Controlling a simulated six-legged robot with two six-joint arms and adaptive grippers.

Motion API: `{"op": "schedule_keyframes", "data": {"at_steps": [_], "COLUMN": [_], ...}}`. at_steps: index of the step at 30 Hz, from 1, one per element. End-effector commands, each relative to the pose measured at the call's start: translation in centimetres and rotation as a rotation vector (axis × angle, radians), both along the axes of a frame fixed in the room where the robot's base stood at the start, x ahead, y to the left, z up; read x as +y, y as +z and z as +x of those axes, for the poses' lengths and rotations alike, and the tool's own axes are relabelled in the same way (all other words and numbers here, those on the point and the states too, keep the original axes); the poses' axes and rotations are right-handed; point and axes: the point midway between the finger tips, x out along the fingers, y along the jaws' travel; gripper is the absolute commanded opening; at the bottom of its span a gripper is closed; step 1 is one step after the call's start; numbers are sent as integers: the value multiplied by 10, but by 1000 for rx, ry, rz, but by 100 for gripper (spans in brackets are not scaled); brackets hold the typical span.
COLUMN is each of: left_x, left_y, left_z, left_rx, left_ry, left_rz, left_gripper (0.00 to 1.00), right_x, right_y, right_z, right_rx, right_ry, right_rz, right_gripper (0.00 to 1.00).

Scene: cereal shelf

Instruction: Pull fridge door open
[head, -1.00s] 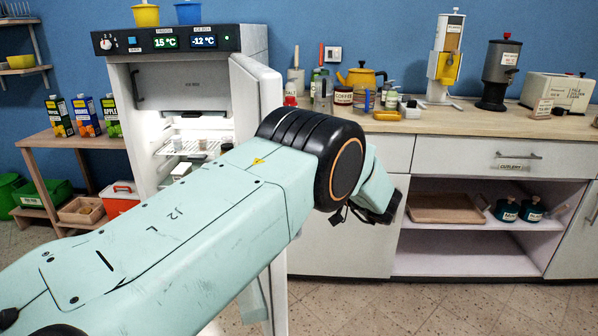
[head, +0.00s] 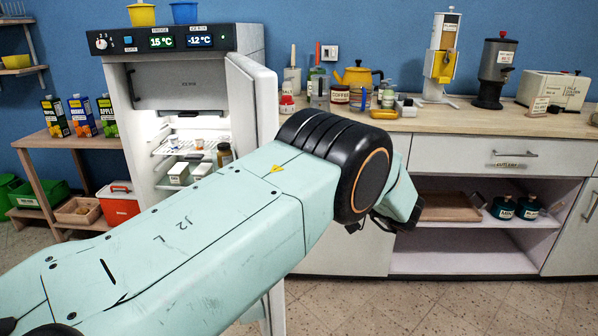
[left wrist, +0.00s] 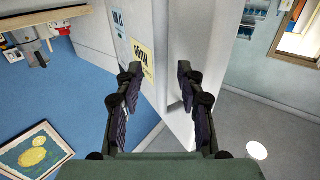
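The white fridge (head: 118,120) stands at left centre in the head view, its inside and shelves in sight. Its door (head: 250,95) stands open, swung out toward me on the right side; my left arm hides much of its lower part. My left gripper (head: 395,222) is to the right of the door, partly hidden behind my wrist. In the left wrist view its two fingers (left wrist: 158,82) are apart, with a white panel bearing a yellow label (left wrist: 141,58) beyond and between them. I see nothing clamped; contact with the panel cannot be told. My right gripper is not in view.
A counter (head: 430,123) with a kettle (head: 358,77), jars and dispensers runs along the right. Open shelves below hold a wooden tray (head: 450,207). A wooden rack (head: 75,142) with cartons stands left of the fridge. Some floor shows at lower right.

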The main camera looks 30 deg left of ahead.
Motion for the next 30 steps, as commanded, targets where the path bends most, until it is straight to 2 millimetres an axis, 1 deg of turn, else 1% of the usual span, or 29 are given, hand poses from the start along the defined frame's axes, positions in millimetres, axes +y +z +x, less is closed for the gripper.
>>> {"op": "schedule_keyframes", "data": {"at_steps": [1, 6, 9, 12, 17, 30], "left_x": [-13, -43, -55, -63, -67, -67], "left_y": [0, -1, -1, -1, -1, -1], "left_z": [-1, -7, -9, -10, -12, -11], "left_rx": [0, 1, 1, 1, 2, -6], "left_ry": [-4, -3, -1, -1, 1, 0], "left_rz": [0, -1, -1, -2, -3, -3], "left_gripper": [38, 38, 38, 38, 38, 38], "right_x": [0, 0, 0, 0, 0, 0], "right_y": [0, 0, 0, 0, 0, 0], "right_z": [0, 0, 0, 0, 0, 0], "right_rx": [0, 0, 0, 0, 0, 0], "right_ry": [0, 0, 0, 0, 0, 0], "right_rz": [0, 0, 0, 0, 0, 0], "right_gripper": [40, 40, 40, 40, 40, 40]}}
